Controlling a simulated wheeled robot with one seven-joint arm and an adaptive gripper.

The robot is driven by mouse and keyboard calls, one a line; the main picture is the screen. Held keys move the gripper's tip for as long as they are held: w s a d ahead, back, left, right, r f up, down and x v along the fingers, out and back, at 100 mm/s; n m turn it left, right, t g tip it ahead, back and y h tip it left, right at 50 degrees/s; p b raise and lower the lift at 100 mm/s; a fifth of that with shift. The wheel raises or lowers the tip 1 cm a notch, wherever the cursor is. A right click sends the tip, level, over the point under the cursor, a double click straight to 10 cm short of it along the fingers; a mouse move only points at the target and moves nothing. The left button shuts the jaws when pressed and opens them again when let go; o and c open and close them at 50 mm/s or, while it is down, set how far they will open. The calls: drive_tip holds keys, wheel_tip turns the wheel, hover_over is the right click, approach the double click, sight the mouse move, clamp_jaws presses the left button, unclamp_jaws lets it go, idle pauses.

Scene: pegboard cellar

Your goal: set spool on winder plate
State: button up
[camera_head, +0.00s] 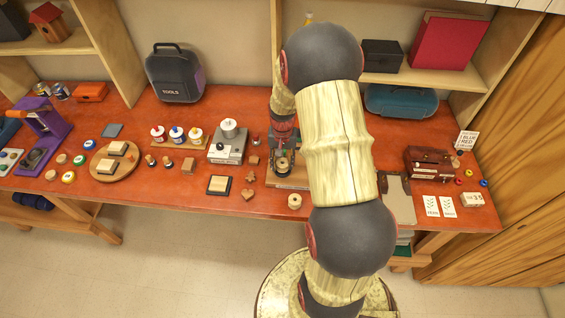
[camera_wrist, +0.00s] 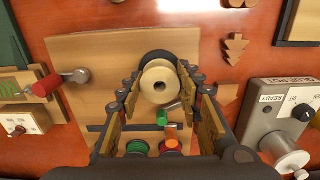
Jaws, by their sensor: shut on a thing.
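In the head view my gripper (camera_head: 283,152) points down over the same base board (camera_head: 285,183), and the spool is hard to make out there.
A red-handled crank (camera_wrist: 48,85) is at left and a grey glue pot (camera_wrist: 275,115) at right. Another cream spool-like piece (camera_head: 295,201) stands near the table's front edge.

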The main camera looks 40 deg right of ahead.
drive_tip(key=shift+f, duration=0.4)
idle(0.4)
idle(0.6)
drive_tip(key=o, duration=0.9)
drive_tip(key=shift+o, duration=1.1)
drive_tip(key=shift+o, duration=0.9)
drive_tip(key=shift+r, duration=0.1)
drive_tip(key=shift+r+p, duration=2.05)
drive_tip(key=shift+r, duration=1.4)
